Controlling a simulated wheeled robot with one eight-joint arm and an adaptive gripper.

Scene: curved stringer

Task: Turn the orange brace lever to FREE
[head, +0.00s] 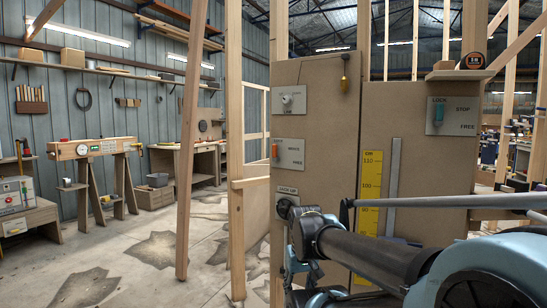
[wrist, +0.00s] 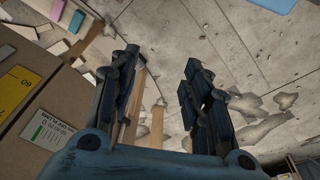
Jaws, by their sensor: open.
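The orange brace lever (head: 274,150) is small and stands upright on a pale plate (head: 290,154) on the left part of the brown panel. Its handle is at the left side of the plate, near the small label at upper left; BRACE and FREE are printed further right. My gripper (wrist: 158,65) is open and empty in the wrist view, its two dark fingers apart over the concrete floor. In the head view my arm reaches in from the lower right, and its end is below the brace plate, apart from the lever. I cannot identify the lever in the wrist view.
Another plate (head: 452,116) with a blue lever, marked LOCK, STOP and FREE, is at the right. A switch plate (head: 292,100) is above the brace plate. A yellow scale (head: 370,190) runs down the panel. A timber post (head: 234,150) stands left; the floor beyond is open.

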